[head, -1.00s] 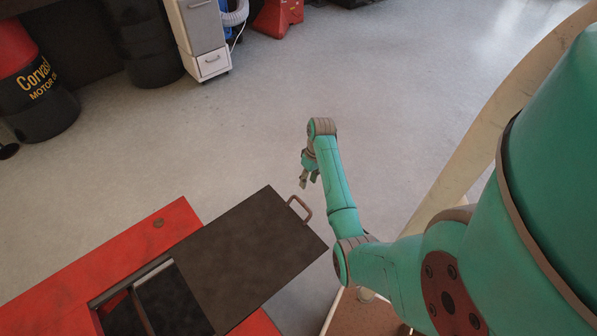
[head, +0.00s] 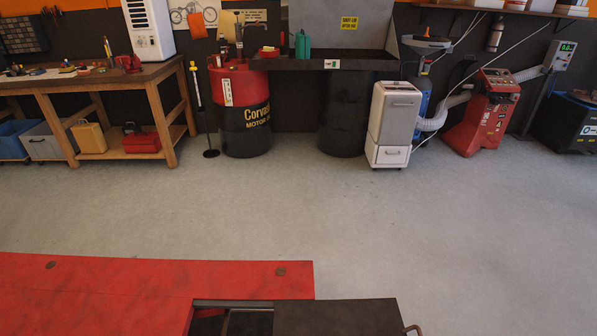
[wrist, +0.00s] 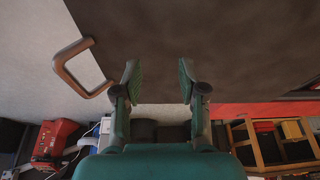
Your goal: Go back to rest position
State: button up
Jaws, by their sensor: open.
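My gripper (wrist: 160,82) shows in the wrist view with its two fingers apart and nothing between them. Beyond the fingers is a dark panel (wrist: 240,45) with a brown handle (wrist: 75,68) at its left edge. The handle is to the left of my fingers and apart from them. In the head view the dark panel (head: 340,318) is at the bottom, beside an opening in the red lift (head: 150,290). Only part of the handle (head: 412,328) shows there. My arm and gripper are out of the head view.
A wooden workbench (head: 90,80) stands at the back left. A red and black oil drum (head: 243,110), a grey cabinet (head: 393,120) and a red machine (head: 490,110) stand along the back wall. The grey floor (head: 400,215) between them and the lift is clear.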

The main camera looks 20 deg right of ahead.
jog(key=s+a+r+n+t+h, duration=0.1)
jog(key=s+a+r+t, duration=0.25)
jog(key=s+a, duration=0.35)
jog(key=s+a+r+n+t, duration=0.1)
jog(key=s+a+r+t, duration=0.1)
jog(key=s+a+r, duration=0.5)
jog(key=s+a+r+t+y, duration=0.1)
jog(key=s+a+r, duration=0.3)
jog(key=r, duration=0.6)
jog(key=s+a+r+n+t+y, duration=0.1)
jog(key=s+a+r+t, duration=0.2)
jog(key=r, duration=0.8)
jog(key=shift+s+a+r+n+t, duration=0.2)
jog(key=shift+s+a+n+t, duration=0.15)
jog(key=shift+a+t, duration=0.55)
